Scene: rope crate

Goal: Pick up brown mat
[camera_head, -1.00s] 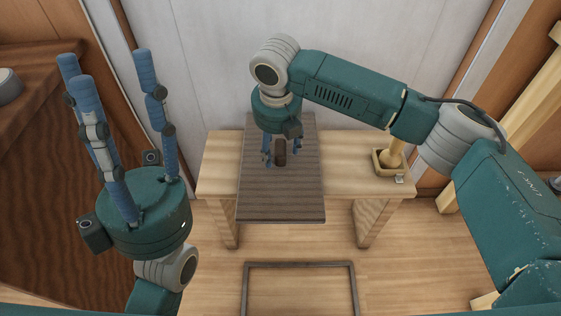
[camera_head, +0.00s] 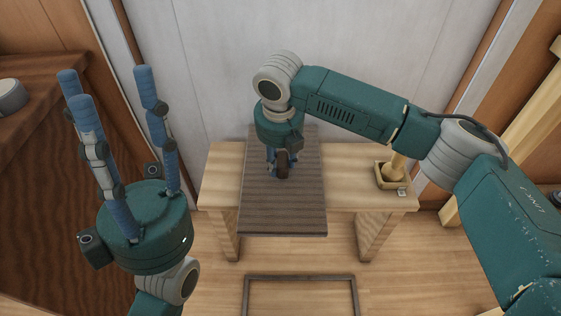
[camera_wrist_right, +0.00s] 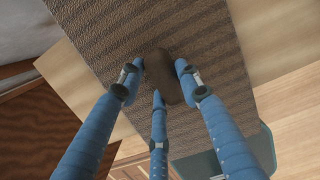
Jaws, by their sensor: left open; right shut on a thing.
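The brown mat (camera_head: 285,215) is a dark ribbed rectangle lying flat on a light wooden table, its near edge reaching past the table's front edge. A smooth brown oval lump (camera_head: 283,165) stands on its middle; I cannot tell if it is fixed to the mat. My right gripper (camera_head: 278,172) points down over the mat, its fingers shut around the lump. In the right wrist view the lump (camera_wrist_right: 168,75) sits between the three blue fingers, with the ribbed mat (camera_wrist_right: 130,30) behind. My left gripper (camera_head: 108,85) is open and empty, fingers up, left of the table.
The light wooden table (camera_head: 222,180) has bare top on both sides of the mat. A small square wooden tray (camera_head: 392,177) with a pale peg stands at its right end. A dark rectangular frame (camera_head: 300,278) lies on the floor in front. A brown wooden surface (camera_head: 40,130) is at left.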

